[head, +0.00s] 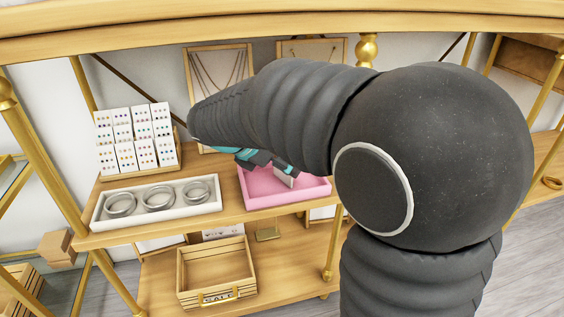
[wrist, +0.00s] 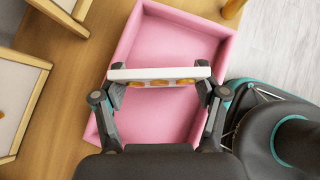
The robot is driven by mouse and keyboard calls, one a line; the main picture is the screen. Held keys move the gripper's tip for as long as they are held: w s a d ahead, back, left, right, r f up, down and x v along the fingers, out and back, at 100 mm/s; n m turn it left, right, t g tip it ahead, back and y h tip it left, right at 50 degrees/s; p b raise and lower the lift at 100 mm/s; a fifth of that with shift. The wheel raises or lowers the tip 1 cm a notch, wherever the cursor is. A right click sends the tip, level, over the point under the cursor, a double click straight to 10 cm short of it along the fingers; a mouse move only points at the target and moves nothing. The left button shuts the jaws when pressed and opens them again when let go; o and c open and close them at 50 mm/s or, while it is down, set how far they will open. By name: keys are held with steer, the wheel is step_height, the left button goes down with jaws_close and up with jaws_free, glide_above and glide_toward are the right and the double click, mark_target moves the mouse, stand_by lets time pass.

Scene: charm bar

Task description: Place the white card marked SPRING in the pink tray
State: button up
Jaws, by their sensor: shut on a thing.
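My gripper (wrist: 160,84) is shut on a white card (wrist: 148,73), with one finger at each end of it. The card is seen nearly edge-on, with three orange-gold round pieces along its near side. No SPRING marking can be read. The pink tray (wrist: 178,42) lies directly below the card and fingers in the wrist view. In the head view the pink tray (head: 262,201) is on the shelf, and a pale part of the card (head: 284,179) shows under my gripper (head: 276,171), over or within the tray. Whether the card touches the tray floor cannot be told.
A white tray with several silver bangles (head: 110,222) stands left of the pink tray. An earring display (head: 135,140) is behind it, and framed necklaces (head: 215,68) are at the back. A wooden crate (head: 217,275) sits on the shelf below. My arm hides the right side.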

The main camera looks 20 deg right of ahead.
steer(key=o, duration=0.9)
steer(key=shift+c, duration=0.2)
steer(key=shift+a+r, duration=0.15)
steer(key=shift+r, duration=0.1)
steer(key=p+v, duration=0.3)
steer(key=v, duration=0.8)
steer(key=s+d+f+m+y, duration=0.2)
steer(key=s+m, duration=0.4)
steer(key=m, duration=0.1)
steer(key=s+d+f+m+t+y, duration=0.1)
steer(key=s+d+f+m+y, duration=0.1)
steer(key=s+m, duration=0.5)
steer(key=s+d+f+m+t+y, duration=0.1)
steer(key=s+d+f+m+y, duration=0.1)
steer(key=s+m, duration=0.5)
steer(key=shift+d+f+m+y, duration=0.35)
steer(key=shift+d+m+y, duration=0.4)
steer(key=shift+y, duration=0.45)
